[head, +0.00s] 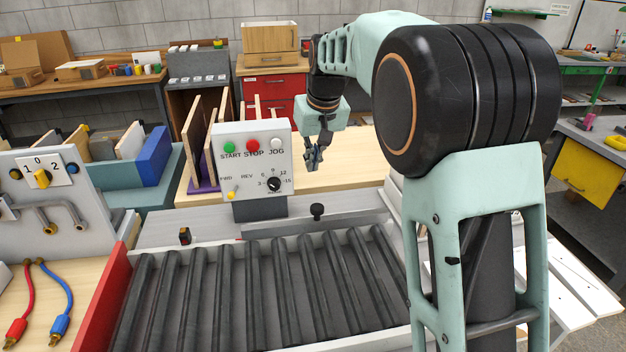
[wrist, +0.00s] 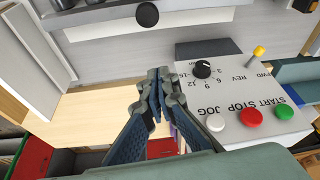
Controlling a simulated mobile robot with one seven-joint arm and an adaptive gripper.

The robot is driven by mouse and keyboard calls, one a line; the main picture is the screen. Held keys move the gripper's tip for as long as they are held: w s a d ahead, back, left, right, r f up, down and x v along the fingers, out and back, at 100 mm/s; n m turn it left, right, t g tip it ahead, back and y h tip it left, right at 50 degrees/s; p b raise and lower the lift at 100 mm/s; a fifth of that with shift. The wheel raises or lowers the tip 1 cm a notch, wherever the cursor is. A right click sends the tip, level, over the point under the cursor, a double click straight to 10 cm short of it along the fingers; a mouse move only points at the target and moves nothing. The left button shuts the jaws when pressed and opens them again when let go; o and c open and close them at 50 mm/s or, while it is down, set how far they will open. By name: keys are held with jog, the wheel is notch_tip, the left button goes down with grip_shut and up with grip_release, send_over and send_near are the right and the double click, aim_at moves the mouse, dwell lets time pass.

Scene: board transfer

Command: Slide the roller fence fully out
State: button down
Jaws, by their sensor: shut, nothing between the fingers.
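The roller fence appears to be the grey bar (head: 345,222) running along the back of the roller bed. A black knob (head: 317,211) stands near it; the knob also shows at the top of the wrist view (wrist: 147,14). I cannot tell how far out the fence is. My gripper (head: 313,160) is shut and empty. It points down above the wooden bench behind the knob, right of the control box, and touches nothing that I can see. In the wrist view my gripper (wrist: 160,80) has its fingers together, apart from the knob.
The control box (head: 251,160) with buttons and a dial stands just left of my gripper. Dark rollers (head: 255,290) fill the foreground, with a red side panel (head: 107,290) at left. Upright boards (head: 192,135) stand behind the box. Bare bench top (head: 350,160) lies around my gripper.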

jog(key=f, duration=0.9)
jog(key=shift+s+d+f, duration=0.1)
jog(key=shift+s+d, duration=0.05)
jog(key=shift+s, duration=0.25)
jog(key=shift+s+f, duration=0.1)
jog(key=shift+s, duration=0.1)
jog(key=s+d+b, duration=0.2)
jog(key=s+b, duration=0.1)
jog(key=s, duration=0.9)
jog(key=shift+d, duration=0.25)
jog(key=shift+f, duration=0.1)
